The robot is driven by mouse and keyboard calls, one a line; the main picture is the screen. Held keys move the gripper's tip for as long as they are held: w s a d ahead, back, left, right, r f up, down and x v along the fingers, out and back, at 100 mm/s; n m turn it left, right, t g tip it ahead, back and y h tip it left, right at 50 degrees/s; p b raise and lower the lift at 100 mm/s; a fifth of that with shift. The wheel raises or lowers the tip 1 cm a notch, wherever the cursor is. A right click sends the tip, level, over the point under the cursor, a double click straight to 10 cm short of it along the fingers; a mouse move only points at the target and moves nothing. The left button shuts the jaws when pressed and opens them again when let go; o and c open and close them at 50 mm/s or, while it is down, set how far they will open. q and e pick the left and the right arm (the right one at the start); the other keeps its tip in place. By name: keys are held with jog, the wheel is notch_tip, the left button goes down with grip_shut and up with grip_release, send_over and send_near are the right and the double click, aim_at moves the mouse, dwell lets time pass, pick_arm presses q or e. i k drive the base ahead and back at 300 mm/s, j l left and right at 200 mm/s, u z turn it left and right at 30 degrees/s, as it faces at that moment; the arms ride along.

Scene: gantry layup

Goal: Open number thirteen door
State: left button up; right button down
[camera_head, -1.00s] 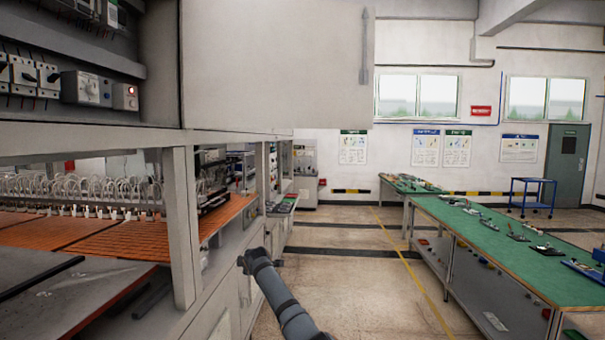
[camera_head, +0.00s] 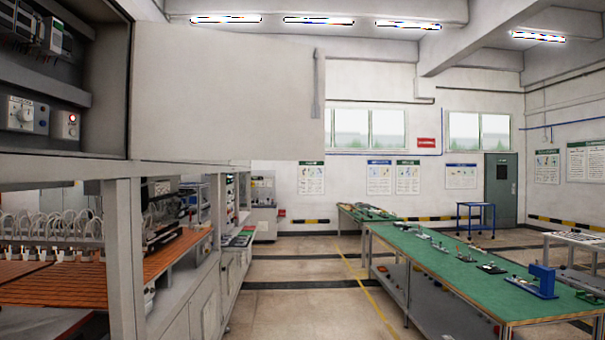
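An open cabinet door (camera_head: 225,95) hangs out to the right from the upper control cabinet (camera_head: 132,85) at the left. Neither of my grippers is in view.
The layup machine with orange slats (camera_head: 50,285) and a post (camera_head: 125,255) fills the lower left. A green-topped workbench (camera_head: 440,270) stands at the right. The aisle floor (camera_head: 300,310) between them is free. A grey-green room door (camera_head: 501,188) and a blue cart (camera_head: 475,218) are far off.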

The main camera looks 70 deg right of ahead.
aim_at(199, 93)
jog(key=i+l, duration=0.1)
jog(key=l, duration=1.1)
jog(key=i+l, duration=0.1)
jog(key=l, duration=2.35)
jog(key=i+u, duration=0.05)
jog(key=i, duration=0.05)
